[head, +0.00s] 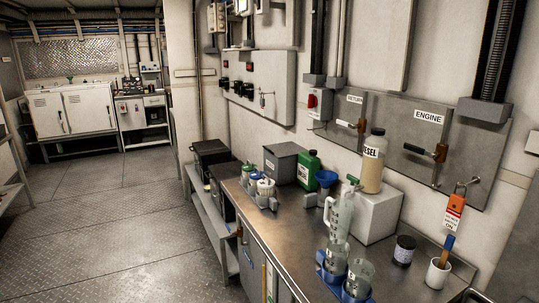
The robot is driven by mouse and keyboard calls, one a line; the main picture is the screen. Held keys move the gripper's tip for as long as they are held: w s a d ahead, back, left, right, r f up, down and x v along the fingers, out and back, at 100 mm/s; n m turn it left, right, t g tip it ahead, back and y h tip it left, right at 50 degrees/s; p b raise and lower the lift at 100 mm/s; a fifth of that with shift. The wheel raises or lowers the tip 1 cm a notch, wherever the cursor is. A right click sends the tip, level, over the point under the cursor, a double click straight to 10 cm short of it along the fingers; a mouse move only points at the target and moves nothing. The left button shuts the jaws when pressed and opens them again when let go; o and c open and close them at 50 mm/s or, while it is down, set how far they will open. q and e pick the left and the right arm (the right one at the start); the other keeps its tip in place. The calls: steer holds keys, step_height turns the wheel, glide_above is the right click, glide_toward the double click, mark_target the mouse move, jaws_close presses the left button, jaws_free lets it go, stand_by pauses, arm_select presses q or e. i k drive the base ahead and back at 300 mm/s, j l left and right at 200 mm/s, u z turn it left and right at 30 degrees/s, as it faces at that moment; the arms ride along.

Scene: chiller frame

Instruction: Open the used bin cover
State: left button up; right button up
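No bin in the head view carries a label that I can read as "used". A grey lidded box (284,162) with a small label stands at the back of the steel worktop; its lid looks shut. A black box (210,155) with a closed top stands beyond the worktop's far end. Another dark box (223,178) sits just nearer, partly hidden by the worktop. I cannot tell which of these is the used bin. Neither of my grippers is in view.
The worktop (292,229) holds a green can (308,170), a yellowish bottle (373,164) on a white block (371,214), clear jugs (339,219), a dark jar (404,250) and a white cup (437,275). The floor (110,225) at left is clear.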

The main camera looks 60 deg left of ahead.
mark_target(287, 149)
steer(key=j+u, duration=0.1)
steer(key=u, duration=1.8)
